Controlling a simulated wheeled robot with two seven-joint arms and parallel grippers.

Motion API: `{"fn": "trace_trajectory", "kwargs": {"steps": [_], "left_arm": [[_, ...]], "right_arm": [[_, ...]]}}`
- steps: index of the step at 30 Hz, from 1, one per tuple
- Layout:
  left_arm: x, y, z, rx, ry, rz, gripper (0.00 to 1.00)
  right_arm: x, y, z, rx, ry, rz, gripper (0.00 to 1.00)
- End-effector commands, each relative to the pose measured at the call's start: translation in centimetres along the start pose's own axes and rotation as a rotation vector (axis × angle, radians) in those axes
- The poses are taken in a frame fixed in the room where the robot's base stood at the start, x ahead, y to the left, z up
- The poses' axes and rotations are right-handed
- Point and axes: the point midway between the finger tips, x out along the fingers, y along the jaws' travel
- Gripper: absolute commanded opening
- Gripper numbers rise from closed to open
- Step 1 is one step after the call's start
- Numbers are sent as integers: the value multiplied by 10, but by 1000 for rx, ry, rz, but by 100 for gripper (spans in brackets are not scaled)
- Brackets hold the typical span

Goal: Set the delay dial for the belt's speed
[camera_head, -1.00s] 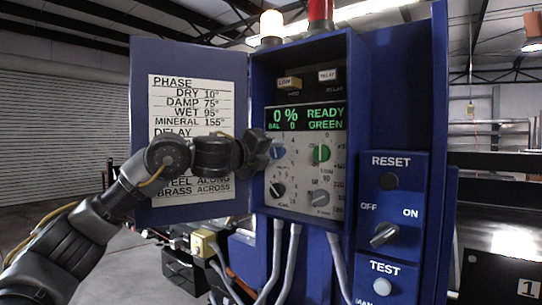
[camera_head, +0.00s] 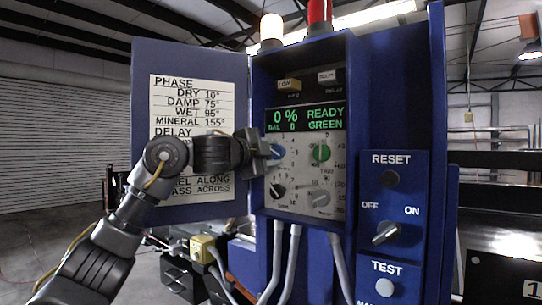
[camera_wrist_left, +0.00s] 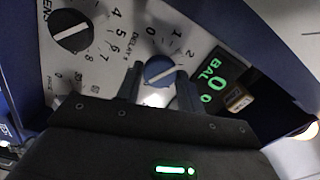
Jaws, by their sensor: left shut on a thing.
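The blue delay dial (camera_head: 278,152) is at the upper left of the grey control panel in the open blue cabinet. In the left wrist view the delay dial (camera_wrist_left: 160,70) has a white line that slants across its face, with the right end towards the 2. I cannot tell its exact setting. My left gripper (camera_head: 265,151) comes in from the left at the dial. In the wrist view the left gripper's fingers (camera_wrist_left: 160,88) stand on either side of the dial, shut on it. My right gripper is not in view.
A green dial (camera_head: 321,152), a black dial (camera_head: 277,190) and a grey dial (camera_head: 320,198) sit close by. The display (camera_head: 306,118) reads 0 % READY GREEN. The open door's chart (camera_head: 185,105) is partly hidden by my arm. An OFF/ON switch (camera_head: 386,232) is at the right.

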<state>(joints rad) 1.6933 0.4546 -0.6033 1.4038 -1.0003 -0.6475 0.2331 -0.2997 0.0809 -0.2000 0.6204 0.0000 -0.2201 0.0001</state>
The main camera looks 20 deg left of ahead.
Motion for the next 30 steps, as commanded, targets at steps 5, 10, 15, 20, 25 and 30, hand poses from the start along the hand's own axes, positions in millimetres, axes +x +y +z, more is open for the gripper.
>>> {"fn": "trace_trajectory", "kwargs": {"steps": [5,10,15,20,25,30], "left_arm": [[0,1,0,-72,-1,1,15],[0,0,0,-108,-1,0,15],[0,0,0,-120,-1,1,15],[0,0,0,-120,-1,0,15],[0,0,0,-120,0,0,39],[0,0,0,-119,0,0,59]], "right_arm": [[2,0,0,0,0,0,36],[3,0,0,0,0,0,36],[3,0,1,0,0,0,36],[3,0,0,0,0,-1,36],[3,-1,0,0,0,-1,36],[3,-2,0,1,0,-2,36]]}}
